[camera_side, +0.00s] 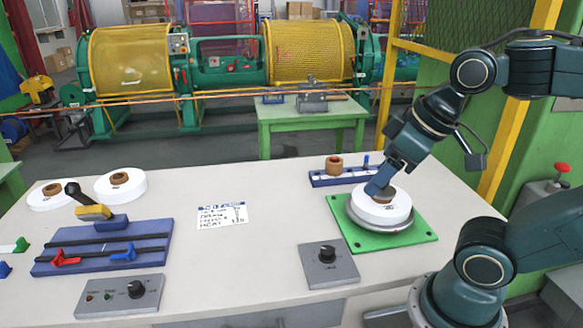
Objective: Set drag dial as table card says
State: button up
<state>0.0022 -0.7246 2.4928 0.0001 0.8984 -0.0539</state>
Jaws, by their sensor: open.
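A white table card (222,215) with blue handwriting lies in the middle of the table; its text is too small to read surely. A grey box with a black dial (327,253) sits near the front edge, right of centre. A second grey box with a black dial (136,289) and small lights is at the front left. I cannot tell which is the drag dial. My gripper (377,190) is open at the brown core of a white roll (383,212) on a round grey turntable. Its fingertips are partly hidden, and contact is unclear.
The turntable stands on a green plate (420,233). Behind it is a blue rack (328,178) with a brown ring and a blue peg. At left are a blue slide fixture (100,247) with a yellow-handled lever and two white rolls (120,184). The table between card and right box is clear.

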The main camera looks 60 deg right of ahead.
jog(key=w+n, duration=0.1)
jog(key=n, duration=0.1)
jog(key=n+g, duration=0.5)
jog(key=n, duration=0.9)
send_over(328, 250)
notch_tip(328, 250, down, 10)
jog(key=shift+w+f, duration=0.1)
jog(key=shift+f, duration=0.05)
jog(key=shift+f, duration=0.15)
jog(key=shift+f, duration=6.7)
